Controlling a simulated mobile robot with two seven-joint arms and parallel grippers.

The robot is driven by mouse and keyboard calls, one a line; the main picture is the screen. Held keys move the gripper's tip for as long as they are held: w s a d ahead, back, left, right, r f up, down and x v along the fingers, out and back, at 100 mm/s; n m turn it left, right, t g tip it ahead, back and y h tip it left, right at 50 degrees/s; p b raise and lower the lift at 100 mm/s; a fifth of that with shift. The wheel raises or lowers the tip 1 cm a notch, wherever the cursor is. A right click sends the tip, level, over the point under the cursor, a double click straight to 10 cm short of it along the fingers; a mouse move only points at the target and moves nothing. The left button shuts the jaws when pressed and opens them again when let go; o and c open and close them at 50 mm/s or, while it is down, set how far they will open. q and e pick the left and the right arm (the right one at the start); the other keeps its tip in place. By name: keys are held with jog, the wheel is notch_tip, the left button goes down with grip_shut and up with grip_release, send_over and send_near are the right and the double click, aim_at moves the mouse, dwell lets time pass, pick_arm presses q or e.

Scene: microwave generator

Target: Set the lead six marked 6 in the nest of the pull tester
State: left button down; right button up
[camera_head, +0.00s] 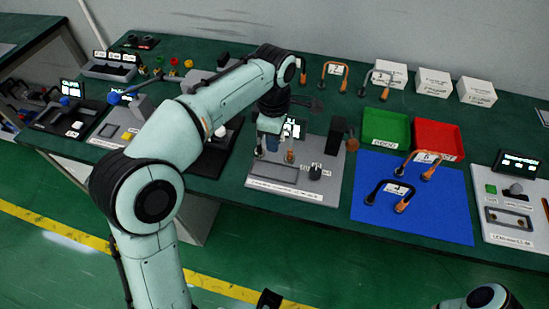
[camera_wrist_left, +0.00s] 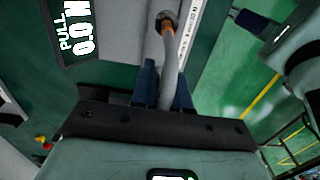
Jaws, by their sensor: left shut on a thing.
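My left gripper (camera_head: 274,143) is shut on a lead, low over the grey plate of the pull tester (camera_head: 318,188). In the left wrist view the held lead (camera_wrist_left: 172,65) is a grey cable with a copper-orange end, between the blue fingers (camera_wrist_left: 163,90). Its orange end also shows in the head view (camera_head: 290,156). No number can be read on it. The tester's display (camera_wrist_left: 77,30) reads PULL 0.0 N. The gripper hides part of the tester, and I cannot tell whether the lead touches the nest. A black part, perhaps of my right gripper (camera_head: 269,300), shows at the bottom edge.
A dark post (camera_head: 337,137) rises at the tester's right. More leads stand at the back.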

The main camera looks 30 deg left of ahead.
pick_arm(q)
jog(key=shift+f+b, duration=0.55)
jog(key=shift+f, duration=2.65)
jog(key=shift+f, duration=0.15)
jog(key=c, duration=1.1)
grip_release()
notch_tip(320, 180, up, 12)
jog(key=p, duration=0.3)
jog(key=shift+r, duration=0.2)
